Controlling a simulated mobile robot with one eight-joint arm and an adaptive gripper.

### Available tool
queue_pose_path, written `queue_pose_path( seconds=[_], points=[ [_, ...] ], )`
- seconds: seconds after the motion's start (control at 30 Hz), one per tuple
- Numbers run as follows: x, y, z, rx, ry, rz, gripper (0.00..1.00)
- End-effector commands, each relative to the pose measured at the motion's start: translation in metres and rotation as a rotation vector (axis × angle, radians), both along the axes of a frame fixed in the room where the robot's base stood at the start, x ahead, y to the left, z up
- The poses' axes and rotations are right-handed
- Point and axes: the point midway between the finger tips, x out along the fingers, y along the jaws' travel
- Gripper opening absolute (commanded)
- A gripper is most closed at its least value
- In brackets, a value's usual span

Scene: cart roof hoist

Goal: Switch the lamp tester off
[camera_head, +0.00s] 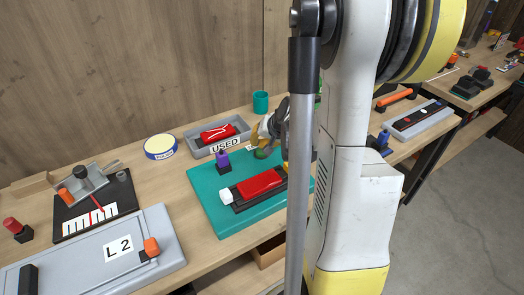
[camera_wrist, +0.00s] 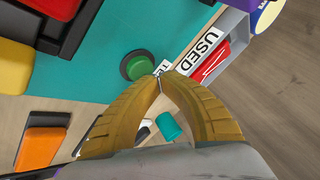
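A round green button on a dark base (camera_wrist: 138,66) sits on the teal mat in the wrist view. It also shows in the head view (camera_head: 263,153), partly covered by my gripper. A white label beside it is mostly hidden by my fingertips, so I cannot read it or tell whether the tester is on. My gripper (camera_wrist: 160,78) has its two tan fingers together at the tips, with nothing seen between them. Its tips are close beside the button in the picture; I cannot tell whether they touch it. In the head view my gripper (camera_head: 266,136) is above the mat's back edge.
The teal mat (camera_head: 212,212) bears a red-and-black device (camera_head: 260,186) and a purple knob (camera_head: 222,160). Behind it are the grey USED tray (camera_head: 243,136), a teal cup (camera_head: 260,102) and a round tin (camera_head: 160,147). A grey L2 panel (camera_head: 80,265) lies front left.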

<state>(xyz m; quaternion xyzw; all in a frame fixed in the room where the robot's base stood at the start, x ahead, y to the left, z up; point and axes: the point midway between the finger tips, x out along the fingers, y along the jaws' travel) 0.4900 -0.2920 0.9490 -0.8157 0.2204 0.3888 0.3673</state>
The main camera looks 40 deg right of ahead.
Motion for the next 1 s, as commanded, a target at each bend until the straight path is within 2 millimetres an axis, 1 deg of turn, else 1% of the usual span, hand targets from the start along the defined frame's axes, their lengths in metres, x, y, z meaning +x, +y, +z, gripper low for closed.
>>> queue_pose_path(
  seconds=[0.03, 0.1, 0.47, 0.57, 1.0],
  points=[
    [0.0, 0.0, 0.005, 0.0, 0.0, 0.0, 0.0],
    [0.0, 0.0, 0.008, 0.0, 0.0, 0.0, 0.0],
    [0.0, 0.0, 0.009, 0.0, 0.0, 0.0, 0.0],
    [0.0, 0.0, 0.016, 0.0, 0.0, 0.0, 0.0],
    [0.0, 0.0, 0.065, 0.0, 0.0, 0.0, 0.0]
  ],
)
